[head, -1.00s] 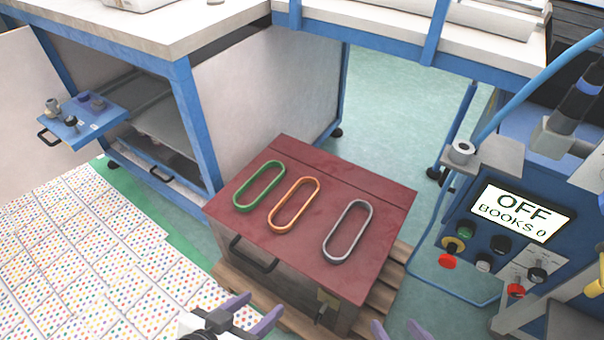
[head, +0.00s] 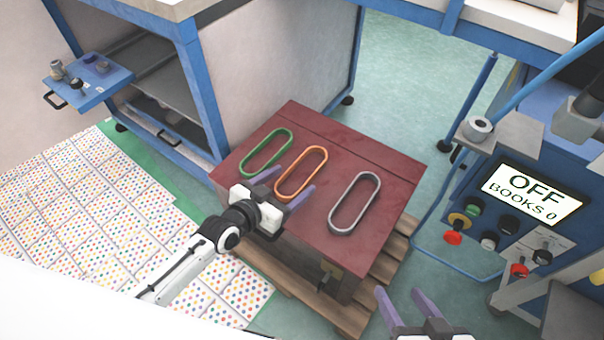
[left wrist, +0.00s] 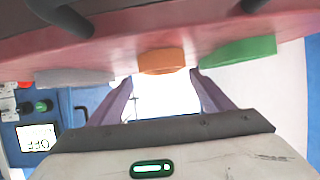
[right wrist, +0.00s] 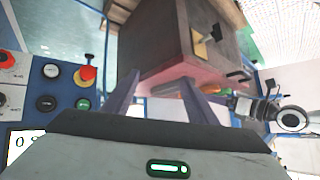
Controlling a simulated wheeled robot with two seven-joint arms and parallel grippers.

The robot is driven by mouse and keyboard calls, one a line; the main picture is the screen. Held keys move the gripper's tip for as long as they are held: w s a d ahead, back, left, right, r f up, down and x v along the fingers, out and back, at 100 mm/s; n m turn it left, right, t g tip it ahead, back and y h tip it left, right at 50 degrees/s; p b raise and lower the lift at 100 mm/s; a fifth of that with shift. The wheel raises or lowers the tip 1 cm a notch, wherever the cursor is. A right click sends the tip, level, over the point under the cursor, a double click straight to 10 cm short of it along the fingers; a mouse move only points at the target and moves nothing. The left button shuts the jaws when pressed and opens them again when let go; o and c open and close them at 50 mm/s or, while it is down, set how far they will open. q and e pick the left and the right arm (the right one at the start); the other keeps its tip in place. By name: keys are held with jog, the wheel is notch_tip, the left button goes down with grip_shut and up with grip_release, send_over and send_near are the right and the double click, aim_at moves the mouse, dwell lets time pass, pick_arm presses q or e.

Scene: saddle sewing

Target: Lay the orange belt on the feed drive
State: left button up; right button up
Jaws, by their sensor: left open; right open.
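The orange belt (head: 315,149) is a long oval loop on the red lid of a chest, between a green belt (head: 280,131) and a grey belt (head: 367,176). My left gripper (head: 290,184) is open and empty at the orange belt's near end, its purple fingers spread. In the left wrist view the orange belt (left wrist: 162,61) lies ahead between the fingertips; contact is not clear. My right gripper (head: 399,295) is open and empty in front of the chest, at the right. A blue shelf with round parts (head: 90,78) is at the left; I cannot tell if it is the feed drive.
The red-topped chest (head: 385,165) stands on a wooden pallet (head: 345,315). A blue control panel (head: 530,205) reading OFF, BOOKS 0 is at the right. A blue-framed table stands behind the chest. Printed sheets (head: 90,220) cover the left floor.

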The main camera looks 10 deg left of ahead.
aim_at(298, 180)
pick_arm(q)
jog(key=x, duration=0.1)
jog(key=b+x, duration=0.2)
jog(key=x, duration=0.1)
jog(key=shift+w+a, duration=0.15)
jog(key=shift+a, duration=0.15)
jog(key=shift+w+d+f, duration=0.15)
jog(key=shift+w+d, duration=0.05)
jog(key=shift+w, duration=0.2)
pick_arm(e)
jog(key=shift+w+a+f+n+g+y, duration=0.35)
jog(key=shift+w+a+f, duration=0.25)
jog(key=shift+a+f, duration=0.25)
pick_arm(q)
jog(key=c, duration=1.1)
